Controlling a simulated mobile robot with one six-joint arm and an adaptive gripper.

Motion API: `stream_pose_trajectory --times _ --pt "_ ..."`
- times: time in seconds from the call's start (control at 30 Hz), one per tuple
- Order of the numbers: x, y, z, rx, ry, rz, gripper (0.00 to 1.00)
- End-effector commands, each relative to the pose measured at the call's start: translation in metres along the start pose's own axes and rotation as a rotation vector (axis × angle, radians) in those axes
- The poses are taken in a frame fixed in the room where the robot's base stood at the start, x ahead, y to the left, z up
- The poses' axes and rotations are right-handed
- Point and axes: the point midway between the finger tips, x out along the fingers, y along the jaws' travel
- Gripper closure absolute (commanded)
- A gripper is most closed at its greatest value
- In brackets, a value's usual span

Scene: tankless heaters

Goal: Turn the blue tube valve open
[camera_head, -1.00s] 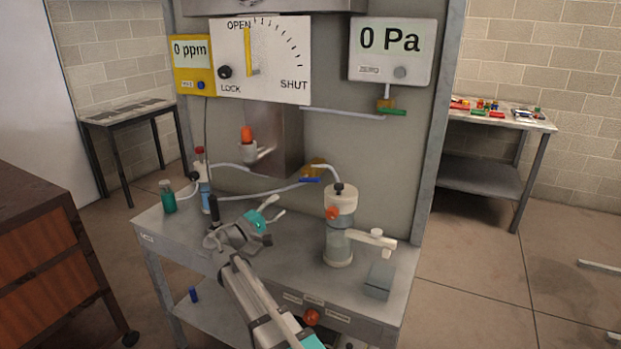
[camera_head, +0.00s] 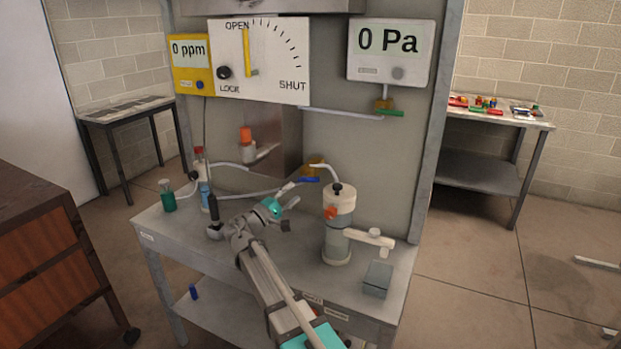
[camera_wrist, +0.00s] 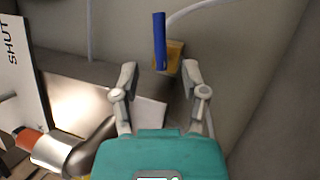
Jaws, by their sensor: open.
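The blue tube valve has a blue lever handle (camera_wrist: 159,41) on a brass body (camera_wrist: 174,56), with a pale tube running from it. In the head view the blue handle (camera_head: 309,180) lies roughly level below the brass body (camera_head: 316,166), on the back panel. My gripper (camera_wrist: 159,75) is open and empty, its two fingers spread apart. In the wrist view the blue handle is just beyond the fingertips, between them in the picture, and no contact shows. In the head view my gripper (camera_head: 291,194) is just left of and below the valve.
A clear pump cylinder (camera_head: 338,235) with a side handle stands on the bench (camera_head: 165,233) to the right. Bottles, including a green one (camera_head: 168,198), stand at the left. A metal box with an orange-capped fitting (camera_head: 246,137) is on the panel. A green-handled valve (camera_head: 389,112) sits higher right.

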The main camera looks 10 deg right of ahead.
Motion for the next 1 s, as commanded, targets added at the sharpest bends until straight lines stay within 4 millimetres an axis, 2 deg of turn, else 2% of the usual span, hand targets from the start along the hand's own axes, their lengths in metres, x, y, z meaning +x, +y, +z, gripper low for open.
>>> stream_pose_trajectory --times 0.3,0.5,0.7,1.0 --pt "0.049 0.002 0.0 -0.001 -0.001 0.0 0.43" --pt "0.069 0.001 -0.001 0.0 -0.001 0.0 0.43" --pt "0.077 0.001 0.0 0.0 0.0 0.0 0.43" --pt "0.077 0.0 0.0 0.001 0.001 0.0 0.43"
